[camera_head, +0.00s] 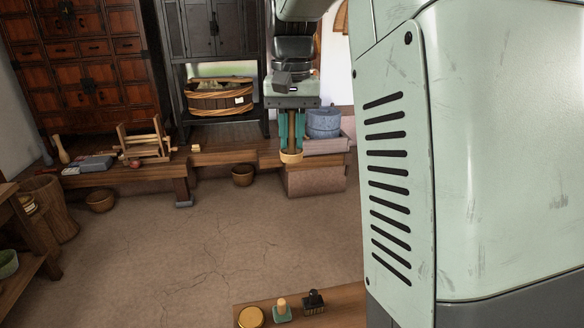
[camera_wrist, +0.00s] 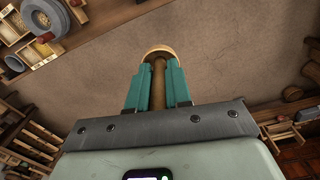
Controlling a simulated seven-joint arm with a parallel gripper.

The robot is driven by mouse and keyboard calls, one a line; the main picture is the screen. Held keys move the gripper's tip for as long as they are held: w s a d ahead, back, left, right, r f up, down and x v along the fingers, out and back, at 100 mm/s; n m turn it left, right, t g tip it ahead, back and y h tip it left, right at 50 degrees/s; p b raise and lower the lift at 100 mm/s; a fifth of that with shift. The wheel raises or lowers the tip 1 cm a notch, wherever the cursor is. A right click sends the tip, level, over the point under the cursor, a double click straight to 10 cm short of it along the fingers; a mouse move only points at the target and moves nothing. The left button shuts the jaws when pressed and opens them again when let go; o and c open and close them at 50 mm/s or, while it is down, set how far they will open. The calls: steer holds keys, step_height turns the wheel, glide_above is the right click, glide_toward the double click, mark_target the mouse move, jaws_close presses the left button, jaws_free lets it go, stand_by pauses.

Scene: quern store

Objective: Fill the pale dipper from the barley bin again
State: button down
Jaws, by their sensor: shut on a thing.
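My gripper (camera_head: 291,137) hangs over the far side of the floor with its teal fingers shut on a brown wooden handle. A pale round cup (camera_head: 291,157) shows at the fingertips, so this looks like the pale dipper. In the wrist view the handle (camera_wrist: 158,88) lies between the two fingers, and the pale cup (camera_wrist: 159,51) shows beyond the fingertips. The inside of the cup cannot be made out. No bin is clearly marked as barley. A wooden tub (camera_head: 213,103) with rope bands and a small pale tag stands in the dark cabinet, left of my gripper.
A blue-grey round stone quern (camera_head: 323,122) stands right behind my gripper. A low wooden bench (camera_head: 130,177) runs along the back. Brown buckets (camera_head: 242,175) and (camera_head: 100,201) stand on the floor. A near wooden table (camera_head: 345,300) holds small items. The middle floor is clear.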

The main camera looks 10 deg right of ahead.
steer(key=w+d+f+m, duration=0.1)
steer(key=d+f, duration=0.3)
steer(key=d, duration=0.5)
steer(key=d+f+m, duration=0.1)
steer(key=d+f, duration=0.3)
steer(key=d, duration=0.5)
steer(key=w+d+f, duration=0.1)
steer(key=d+f, duration=0.3)
steer(key=d, duration=0.5)
steer(key=s+d+f+m, duration=0.1)
steer(key=s+d+f, duration=0.8)
steer(key=s+d, duration=0.25)
steer(key=s+d+f+m, duration=0.1)
steer(key=s+d+f, duration=0.9)
steer(key=d, duration=0.3)
steer(key=shift+s+a+f, duration=0.1)
steer(key=shift+f, duration=3.8)
